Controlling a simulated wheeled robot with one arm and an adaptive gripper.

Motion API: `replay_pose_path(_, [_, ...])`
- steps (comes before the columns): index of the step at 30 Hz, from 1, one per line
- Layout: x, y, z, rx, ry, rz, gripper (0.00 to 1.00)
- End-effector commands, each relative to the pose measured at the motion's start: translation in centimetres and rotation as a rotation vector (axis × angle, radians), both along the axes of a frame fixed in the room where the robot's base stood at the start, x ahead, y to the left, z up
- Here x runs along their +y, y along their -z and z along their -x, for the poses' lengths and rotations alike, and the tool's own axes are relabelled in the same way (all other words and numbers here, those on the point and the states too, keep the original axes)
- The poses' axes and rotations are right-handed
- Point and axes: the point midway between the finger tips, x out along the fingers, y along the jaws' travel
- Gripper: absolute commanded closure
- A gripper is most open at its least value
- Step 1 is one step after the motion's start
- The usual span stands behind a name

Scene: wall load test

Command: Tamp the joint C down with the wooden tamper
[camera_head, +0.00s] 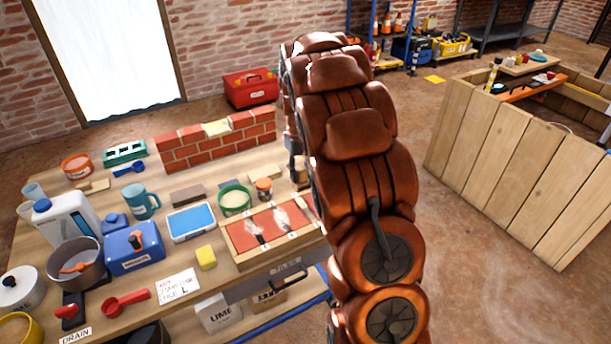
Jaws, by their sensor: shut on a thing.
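A shallow wooden tray (238,262) with red slabs (240,238) lies at the table's front right. Pale material (281,218) lies on the slabs in narrow patches, and small labels sit along the front edge, too small to read. I cannot tell which joint is C; the tray's right end is partly hidden by my arm. My gripper (296,168) shows only in part, left of my arm and just behind the tray's right end. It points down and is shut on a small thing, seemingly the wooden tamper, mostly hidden. Contact with a joint cannot be made out.
A low brick wall (215,143) stands behind. A green tub (235,199), blue tray (191,222), yellow sponge (206,257), blue box (134,247) and steel pot (75,262) crowd the table (160,170) to the left. A wooden crate (500,160) stands right, with open floor between.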

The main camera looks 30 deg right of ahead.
Motion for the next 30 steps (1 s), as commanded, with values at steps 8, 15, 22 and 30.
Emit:
replay_pose_path(8, [0.0, 1.6, 0.1, 0.001, 0.000, 0.000, 1.00])
replay_pose_path(15, [0.0, 3.8, 0.1, 0.000, 0.001, -0.001, 1.00])
replay_pose_path(22, [-0.1, 5.5, 0.0, -0.001, 0.001, 0.000, 1.00])
replay_pose_path(30, [0.0, 5.7, 0.0, -0.002, 0.001, 0.000, 1.00])
